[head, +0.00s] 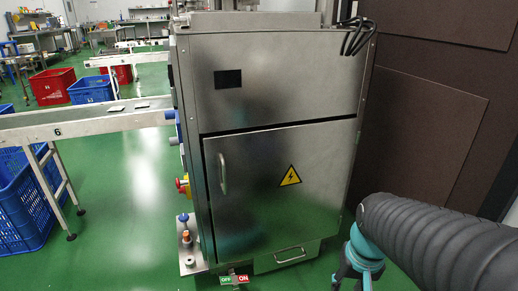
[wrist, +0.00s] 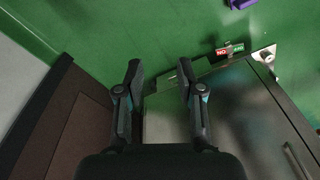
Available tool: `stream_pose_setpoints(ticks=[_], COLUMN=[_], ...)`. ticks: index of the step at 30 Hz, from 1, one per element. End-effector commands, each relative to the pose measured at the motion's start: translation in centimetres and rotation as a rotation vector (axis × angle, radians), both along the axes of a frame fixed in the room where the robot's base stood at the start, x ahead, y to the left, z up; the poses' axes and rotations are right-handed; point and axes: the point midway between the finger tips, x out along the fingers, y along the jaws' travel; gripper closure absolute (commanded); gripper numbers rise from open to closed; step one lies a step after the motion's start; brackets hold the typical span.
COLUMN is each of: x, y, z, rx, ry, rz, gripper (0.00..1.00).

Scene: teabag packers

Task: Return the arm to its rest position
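My gripper (wrist: 159,80) is open and empty in the wrist view, its two dark fingers apart with nothing between them. Behind the fingers are the green floor and the lower part of the metal cabinet. In the head view my gripper (head: 357,278) shows only in part at the bottom edge, right of the cabinet's base. My dark ribbed arm runs in from the lower right.
A steel cabinet (head: 258,165) with a closed door stands close ahead. A brown panel (head: 420,125) stands on the right. A conveyor numbered 6 (head: 85,121) and a blue crate (head: 25,205) are at left. An OFF/ON switch (head: 234,280) sits low at the cabinet front.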

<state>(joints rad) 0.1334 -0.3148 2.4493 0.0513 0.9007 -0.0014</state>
Motion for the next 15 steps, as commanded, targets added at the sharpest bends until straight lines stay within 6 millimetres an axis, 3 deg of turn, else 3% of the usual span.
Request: stream_pose_setpoints(ticks=[1,6,15], x=[-0.5,-2.2,-4.0], y=[0.1,0.7,2.3], z=[1.5,5.1,10.4], rx=[-0.020,-0.066,-0.076], ry=[-0.043,-0.168,-0.356], rz=[0.022,0.077,0.130], gripper=[0.63,0.63,0.63])
